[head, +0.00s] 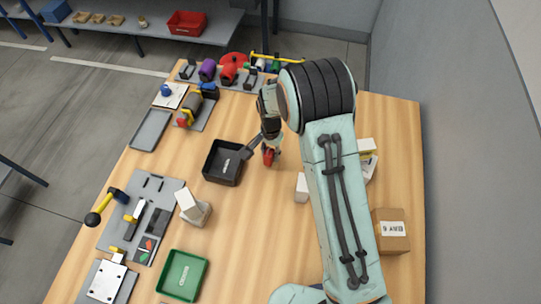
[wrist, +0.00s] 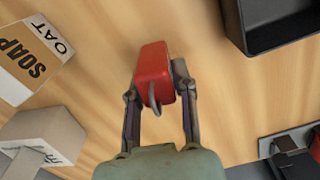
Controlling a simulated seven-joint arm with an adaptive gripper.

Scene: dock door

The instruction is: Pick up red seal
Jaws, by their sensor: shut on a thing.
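The red seal (wrist: 153,72) is a small red block with a thin grey loop at its near end. It sits between the fingertips of my gripper (wrist: 157,92) in the wrist view. My gripper is shut on it. In the head view the red seal (head: 268,156) shows below my gripper (head: 270,146), just right of the black tray. I cannot tell whether the seal still touches the wooden table.
A black tray (head: 210,176) stands close on the left. A green tray (head: 166,287) is at the front. White boxes (head: 193,209) and a brown box (head: 391,232) stand around. A grey board (head: 122,235) holds tools at left. Bare table (head: 245,230) lies in the middle.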

